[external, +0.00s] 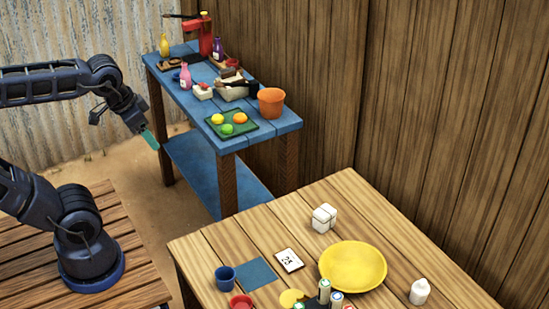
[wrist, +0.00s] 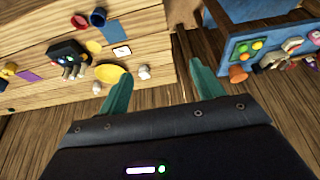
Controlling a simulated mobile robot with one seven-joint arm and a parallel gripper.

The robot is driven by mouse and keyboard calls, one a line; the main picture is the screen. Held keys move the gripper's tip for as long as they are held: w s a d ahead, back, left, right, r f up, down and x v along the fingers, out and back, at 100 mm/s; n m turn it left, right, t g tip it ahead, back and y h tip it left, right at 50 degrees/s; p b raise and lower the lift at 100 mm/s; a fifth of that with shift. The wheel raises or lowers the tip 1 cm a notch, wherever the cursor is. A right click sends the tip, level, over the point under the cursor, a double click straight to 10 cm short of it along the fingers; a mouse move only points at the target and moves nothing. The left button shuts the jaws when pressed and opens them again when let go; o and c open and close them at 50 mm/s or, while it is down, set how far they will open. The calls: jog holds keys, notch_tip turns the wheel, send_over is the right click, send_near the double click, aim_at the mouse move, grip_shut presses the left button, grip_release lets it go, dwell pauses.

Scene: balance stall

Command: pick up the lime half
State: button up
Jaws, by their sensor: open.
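The lime half (external: 226,129) is a small green round piece at the front of a dark green tray (external: 248,131) on the blue table. A yellow piece (external: 217,119) and an orange piece (external: 240,118) lie beside it on the tray. My gripper (external: 150,139) is in the air left of the blue table, well apart from the tray. In the wrist view my gripper (wrist: 161,68) shows two teal fingers spread wide with nothing between them. The tray's pieces show small at the upper right there, and the lime half (wrist: 244,58) looks green among them.
An orange bucket (external: 271,103) stands right of the tray on the blue table (external: 190,100). Bottles, boxes and a red device (external: 206,35) crowd its far part. A wooden table (external: 215,250) in front holds a yellow bowl (external: 352,267) and cups. A plank wall rises behind.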

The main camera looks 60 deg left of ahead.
jog(key=shift+w, duration=0.1)
jog(key=w+a+r+n+g, duration=0.1)
jog(key=w+a+n, duration=0.2)
jog(key=w, duration=0.4)
jog(key=w+a+r+n, duration=0.1)
jog(key=w+a+n, duration=0.2)
jog(key=w, duration=0.4)
jog(key=n+g, duration=0.4)
jog(key=n, duration=1.1)
send_over(227, 125)
notch_tip(227, 125, down, 28)
jog(key=f, duration=0.5)
jog(key=shift+w+d, duration=0.1)
jog(key=shift+w, duration=0.15)
jog(key=shift+s+f, duration=0.2)
jog(key=shift+f, duration=1.15)
jog(key=shift+s+f, duration=0.15)
jog(key=shift+f, duration=1.2)
jog(key=c, duration=1.1)
